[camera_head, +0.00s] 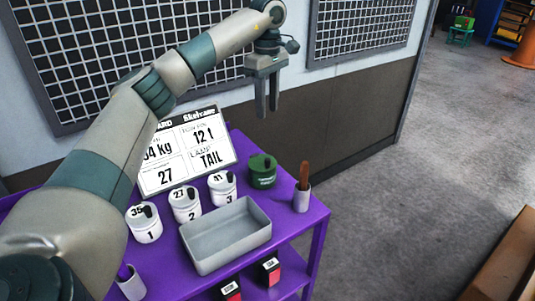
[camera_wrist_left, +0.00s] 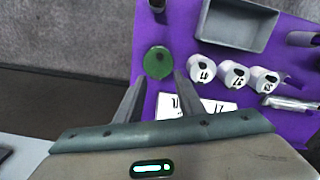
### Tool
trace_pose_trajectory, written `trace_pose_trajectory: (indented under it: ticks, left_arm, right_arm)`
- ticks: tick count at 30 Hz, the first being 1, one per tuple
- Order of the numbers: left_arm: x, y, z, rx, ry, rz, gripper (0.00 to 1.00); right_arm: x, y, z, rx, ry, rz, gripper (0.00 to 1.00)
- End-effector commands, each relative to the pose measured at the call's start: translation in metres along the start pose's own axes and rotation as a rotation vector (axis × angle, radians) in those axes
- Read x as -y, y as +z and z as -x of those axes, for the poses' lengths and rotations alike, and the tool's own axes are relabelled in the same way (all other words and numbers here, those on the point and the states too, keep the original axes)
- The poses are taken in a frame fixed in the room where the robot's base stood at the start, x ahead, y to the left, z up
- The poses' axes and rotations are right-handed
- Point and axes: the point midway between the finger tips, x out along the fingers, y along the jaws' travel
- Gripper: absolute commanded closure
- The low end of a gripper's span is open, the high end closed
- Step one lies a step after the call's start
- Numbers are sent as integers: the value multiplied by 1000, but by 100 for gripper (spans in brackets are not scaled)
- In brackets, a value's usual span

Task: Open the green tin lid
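The green tin (camera_head: 262,174) stands at the back right of the purple cart top, with its dark green lid (camera_head: 262,160) on and a small black knob on it. In the left wrist view the lid (camera_wrist_left: 158,63) is seen from above, just beyond and between the fingertips. My left gripper (camera_head: 267,112) hangs with fingers down, above the tin and apart from it. Its two fingers (camera_wrist_left: 159,80) are spread, with nothing between them. My right gripper is in neither view.
White numbered canisters (camera_head: 185,204) stand left of the tin, behind a grey tray (camera_head: 226,236). A cup with a brown handle (camera_head: 302,197) stands to the right. A sign board (camera_head: 188,150) leans behind the canisters. The cart top (camera_head: 285,232) is bare at the right front.

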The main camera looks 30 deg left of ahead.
Motion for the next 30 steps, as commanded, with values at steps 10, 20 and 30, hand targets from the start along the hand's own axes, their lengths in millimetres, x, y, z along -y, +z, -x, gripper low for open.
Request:
trace_pose_trajectory:
  ticks: [10,20,30]
  left_arm:
    - [0,0,-24,0,-2,0,65]
    - [1,0,-79,1,-4,-1,65]
    - [1,1,-139,2,-4,1,65]
  right_arm:
    - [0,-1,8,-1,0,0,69]
    - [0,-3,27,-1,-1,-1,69]
    - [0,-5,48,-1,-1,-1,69]
